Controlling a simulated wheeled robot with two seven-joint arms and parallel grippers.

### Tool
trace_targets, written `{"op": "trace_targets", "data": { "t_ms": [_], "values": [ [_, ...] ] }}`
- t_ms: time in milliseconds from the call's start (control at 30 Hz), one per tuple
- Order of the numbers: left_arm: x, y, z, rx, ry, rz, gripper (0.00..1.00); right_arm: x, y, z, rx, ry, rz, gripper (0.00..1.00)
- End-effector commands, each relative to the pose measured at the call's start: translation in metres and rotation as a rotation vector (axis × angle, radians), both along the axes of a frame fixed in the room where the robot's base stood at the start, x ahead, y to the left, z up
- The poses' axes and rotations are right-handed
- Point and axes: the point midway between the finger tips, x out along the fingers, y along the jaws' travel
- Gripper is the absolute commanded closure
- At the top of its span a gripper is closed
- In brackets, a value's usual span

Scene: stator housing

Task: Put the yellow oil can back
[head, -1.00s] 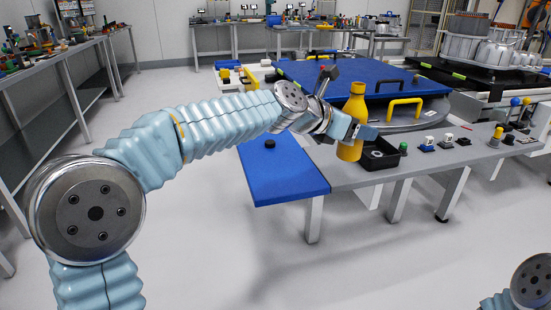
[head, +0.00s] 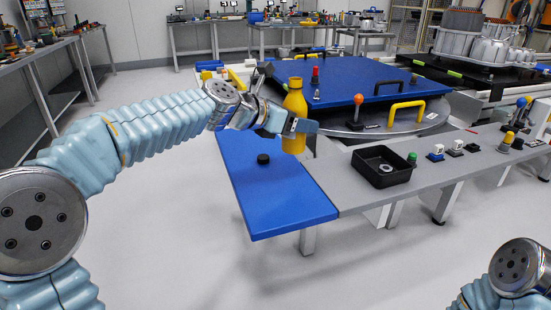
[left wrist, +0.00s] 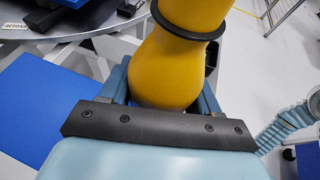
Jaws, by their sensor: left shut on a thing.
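The yellow oil can (head: 294,105) is upright in my left gripper (head: 300,125), which is shut around its body. The can is in the air over the bench, near the inner edge of the blue mat. In the left wrist view the yellow can (left wrist: 170,65) fills the space between the fingers, with a dark ring around its upper part. My left gripper (left wrist: 168,98) shows there from behind its dark plate. My right gripper is not in view; only part of my right arm shows at the lower right.
A blue mat (head: 262,195) with a black knob (head: 263,159) lies at the bench's near left end. A black tray (head: 368,175) holding a ring stands to the right of the can. A green-topped piece (head: 412,159) and several small parts line the bench farther right.

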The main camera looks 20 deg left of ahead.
Motion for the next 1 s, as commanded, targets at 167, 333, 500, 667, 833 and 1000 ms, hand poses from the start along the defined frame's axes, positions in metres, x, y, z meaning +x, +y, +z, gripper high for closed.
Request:
{"op": "trace_targets", "data": {
  "t_ms": [167, 333, 500, 667, 833, 1000],
  "values": [
    [-0.003, 0.029, -0.041, 0.000, 0.002, 0.002, 0.79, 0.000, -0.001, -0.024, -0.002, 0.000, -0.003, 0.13],
    [-0.005, 0.040, -0.051, -0.001, 0.001, 0.000, 0.79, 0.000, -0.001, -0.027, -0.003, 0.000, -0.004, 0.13],
    [-0.006, 0.048, -0.076, 0.000, 0.002, -0.001, 0.79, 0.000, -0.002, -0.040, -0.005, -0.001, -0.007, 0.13],
    [-0.006, 0.047, -0.091, -0.001, 0.002, -0.001, 0.79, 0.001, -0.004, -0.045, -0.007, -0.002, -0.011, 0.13],
    [-0.006, 0.047, -0.090, 0.000, 0.000, -0.001, 0.79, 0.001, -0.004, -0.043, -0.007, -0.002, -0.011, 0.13],
    [-0.006, 0.047, -0.094, 0.000, 0.001, -0.001, 0.79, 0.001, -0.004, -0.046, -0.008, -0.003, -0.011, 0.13]
  ]
}}
